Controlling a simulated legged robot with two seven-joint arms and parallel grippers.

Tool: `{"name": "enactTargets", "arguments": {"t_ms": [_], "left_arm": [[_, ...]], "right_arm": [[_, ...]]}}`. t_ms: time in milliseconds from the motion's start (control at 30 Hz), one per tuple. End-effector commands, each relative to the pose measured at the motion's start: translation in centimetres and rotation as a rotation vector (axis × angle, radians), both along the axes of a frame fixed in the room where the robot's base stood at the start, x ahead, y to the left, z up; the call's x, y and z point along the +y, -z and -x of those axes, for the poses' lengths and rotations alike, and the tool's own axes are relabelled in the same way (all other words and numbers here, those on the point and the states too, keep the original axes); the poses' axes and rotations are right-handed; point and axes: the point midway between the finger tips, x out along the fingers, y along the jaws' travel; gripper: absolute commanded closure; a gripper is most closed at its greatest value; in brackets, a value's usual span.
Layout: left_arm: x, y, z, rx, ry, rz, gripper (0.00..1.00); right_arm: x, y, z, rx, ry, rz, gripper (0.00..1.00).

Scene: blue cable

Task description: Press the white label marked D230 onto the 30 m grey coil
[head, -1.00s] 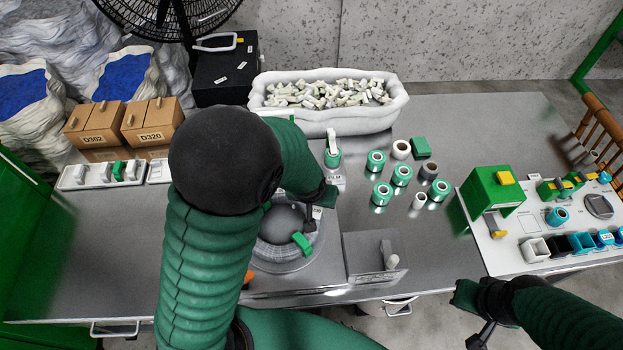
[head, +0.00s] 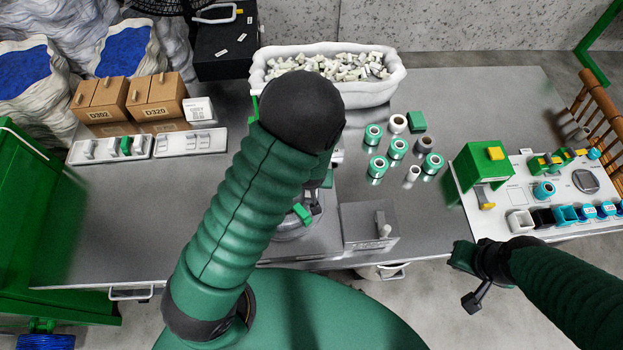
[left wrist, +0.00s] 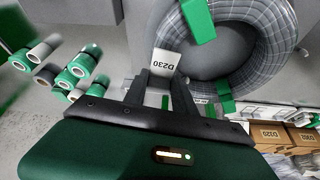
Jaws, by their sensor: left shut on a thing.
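The white label marked D230 (left wrist: 166,62) is pinched in the dark fingertips of my left gripper (left wrist: 160,82) in the left wrist view. The grey coil (left wrist: 268,50) fills the top right of that view, with green ties around it. The label overlaps the coil's edge in the picture; I cannot tell if they touch. In the head view my left arm covers most of the coil (head: 288,230); a green tie (head: 302,213) shows on it. My left gripper (head: 314,206) is largely hidden there. My right gripper (head: 472,301) hangs off the table's front edge, its jaws unclear.
A steel block with an upright handle (head: 370,228) stands right of the coil. Several green and white rolls (head: 397,148) stand behind it. A white tub of small pieces (head: 330,90) is at the back. A device panel (head: 490,215) is at the right, boxes (head: 155,98) at the left.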

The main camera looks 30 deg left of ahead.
Motion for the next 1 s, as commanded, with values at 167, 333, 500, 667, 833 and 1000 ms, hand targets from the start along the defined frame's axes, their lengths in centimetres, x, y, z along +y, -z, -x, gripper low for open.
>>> {"name": "enactTargets", "arguments": {"t_ms": [167, 333, 500, 667, 833, 1000], "left_arm": [[-0.02, 1.13, -0.03, -0.001, 0.001, 0.0, 1.0], [0.01, 1.04, -0.03, 0.0, 0.001, 0.001, 1.0], [0.07, 1.11, 0.0, 0.0, 0.0, 0.001, 1.0], [0.2, 1.48, 0.09, 0.001, 0.001, 0.001, 1.0], [0.31, 1.6, 0.14, 0.001, 0.001, 0.001, 1.0], [0.29, 1.57, 0.15, 0.0, 0.001, 0.001, 1.0]], "right_arm": [[-0.02, 0.9, -0.01, 0.0, 0.001, 0.0, 1.0], [-0.02, 0.79, -0.02, -0.001, 0.001, 0.0, 1.0], [-0.01, 0.84, -0.02, -0.001, 0.0, 0.0, 1.0], [-0.01, 1.12, -0.01, -0.001, 0.0, 0.0, 1.0], [-0.01, 1.18, -0.02, -0.001, 0.0, 0.0, 1.0], [-0.02, 1.16, -0.01, 0.0, 0.0, 0.0, 1.0]]}}
